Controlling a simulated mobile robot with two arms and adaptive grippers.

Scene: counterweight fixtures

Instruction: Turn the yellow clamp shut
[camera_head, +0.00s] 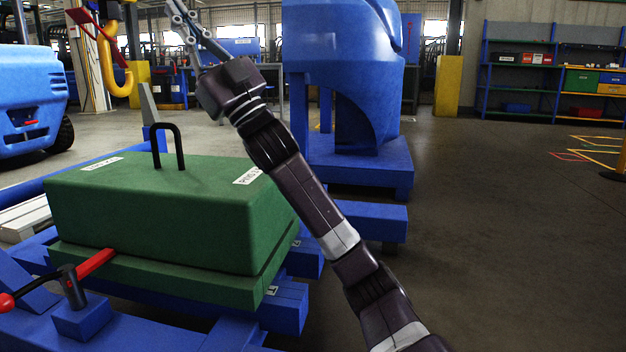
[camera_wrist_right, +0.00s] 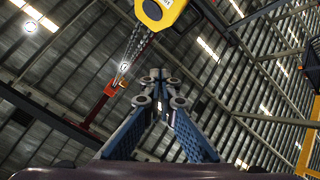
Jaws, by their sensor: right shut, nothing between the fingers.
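I cannot clearly make out a yellow clamp in either view. A yellow hook (camera_head: 122,72) hangs at the upper left of the head view. My right gripper (camera_head: 178,10) is raised near the top edge of the head view, to the right of the hook and apart from it in the picture. In the right wrist view my right gripper (camera_wrist_right: 160,76) points up toward the roof, its fingers together and empty. A red lever (camera_head: 97,263) on a blue block (camera_head: 83,318) lies beside the green counterweight (camera_head: 165,210). My left gripper is out of view.
The green counterweight has a black handle (camera_head: 168,145) and sits on a blue frame (camera_head: 150,330). A large blue body (camera_head: 345,50) stands behind my right arm. A yellow hoist (camera_wrist_right: 160,10) with a chain hangs overhead. The floor (camera_head: 480,220) at right is clear.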

